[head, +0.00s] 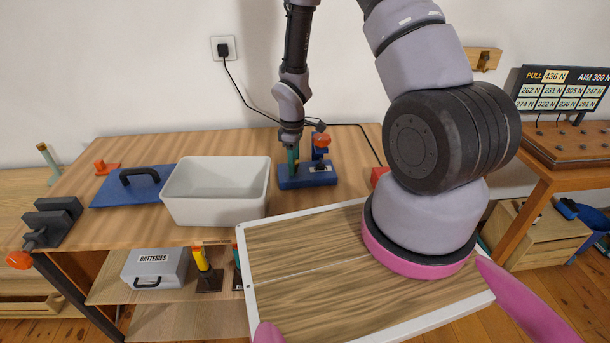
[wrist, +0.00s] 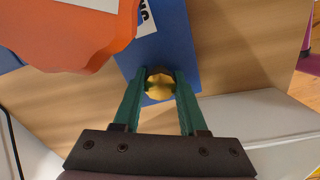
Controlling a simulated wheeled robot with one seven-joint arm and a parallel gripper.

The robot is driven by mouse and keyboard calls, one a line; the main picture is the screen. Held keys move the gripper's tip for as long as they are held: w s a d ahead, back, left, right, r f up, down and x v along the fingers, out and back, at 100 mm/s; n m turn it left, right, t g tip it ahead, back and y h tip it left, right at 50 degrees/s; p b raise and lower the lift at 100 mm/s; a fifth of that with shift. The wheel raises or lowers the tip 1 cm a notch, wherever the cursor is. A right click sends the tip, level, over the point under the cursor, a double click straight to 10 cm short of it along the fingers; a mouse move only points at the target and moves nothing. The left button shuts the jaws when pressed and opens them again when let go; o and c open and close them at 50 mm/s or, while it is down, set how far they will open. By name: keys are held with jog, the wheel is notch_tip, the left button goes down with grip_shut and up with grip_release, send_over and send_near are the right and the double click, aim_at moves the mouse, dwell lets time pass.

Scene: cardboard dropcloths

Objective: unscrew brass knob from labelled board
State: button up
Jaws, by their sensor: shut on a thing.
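The brass knob (wrist: 160,87) shows in the wrist view over the blue board, which also shows there (wrist: 183,50). My gripper (wrist: 160,77) has its two green fingers shut on the knob, one on each side. In the head view my gripper (head: 293,163) points down at the left part of the board, and the knob is too hidden there to make out. Whether the knob's thread is still engaged cannot be told.
An orange-topped blue fixture (head: 321,143) stands close to the right of my fingers. A white bin (head: 215,224) is to the left of the board. A blue plate with a black handle (head: 125,192) and a dark clamp (head: 55,222) are farther left.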

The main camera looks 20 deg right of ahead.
jog(key=n, duration=0.5)
jog(key=shift+n, duration=0.4)
jog(key=o, duration=1.1)
jog(key=shift+r, duration=2.5)
jog(key=shift+r+m, duration=0.5)
jog(key=shift+m, duration=0.3)
jog(key=shift+f, duration=3)
